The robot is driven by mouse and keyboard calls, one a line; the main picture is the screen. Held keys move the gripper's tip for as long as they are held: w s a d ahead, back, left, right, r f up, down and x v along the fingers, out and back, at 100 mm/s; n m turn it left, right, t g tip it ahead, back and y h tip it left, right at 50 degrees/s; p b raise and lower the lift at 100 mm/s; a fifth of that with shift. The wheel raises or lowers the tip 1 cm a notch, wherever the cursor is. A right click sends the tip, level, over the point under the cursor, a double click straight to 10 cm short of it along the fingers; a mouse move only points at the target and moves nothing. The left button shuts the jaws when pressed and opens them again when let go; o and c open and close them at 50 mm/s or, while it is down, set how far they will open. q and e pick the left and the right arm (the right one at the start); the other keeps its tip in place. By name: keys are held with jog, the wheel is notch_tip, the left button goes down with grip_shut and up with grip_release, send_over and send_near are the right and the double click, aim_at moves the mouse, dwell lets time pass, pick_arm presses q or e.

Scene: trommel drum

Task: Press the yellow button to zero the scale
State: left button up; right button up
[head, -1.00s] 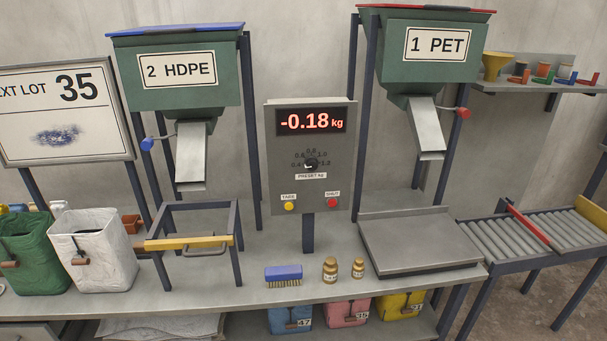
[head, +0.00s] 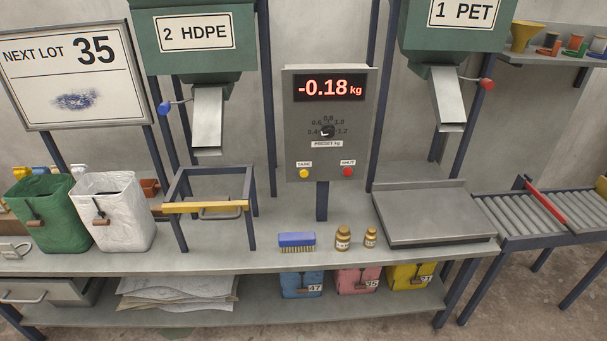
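The yellow button (head: 304,174) sits under a TARE label at the lower left of the grey scale panel (head: 362,110). A red button (head: 348,172) under a SHUT label is to its right. The display (head: 329,88) reads -0.18 kg in red digits. A preset dial (head: 327,131) is between the display and the buttons. The scale platform (head: 435,216) on the bench to the right is bare. Neither of my grippers shows in the head view.
A blue brush (head: 297,239) and two small brown bottles (head: 343,238) stand on the bench (head: 270,262) below the panel. A frame with a yellow bar (head: 205,207) is to the left. Chutes (head: 208,120) hang on both sides. A roller conveyor (head: 515,214) lies right.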

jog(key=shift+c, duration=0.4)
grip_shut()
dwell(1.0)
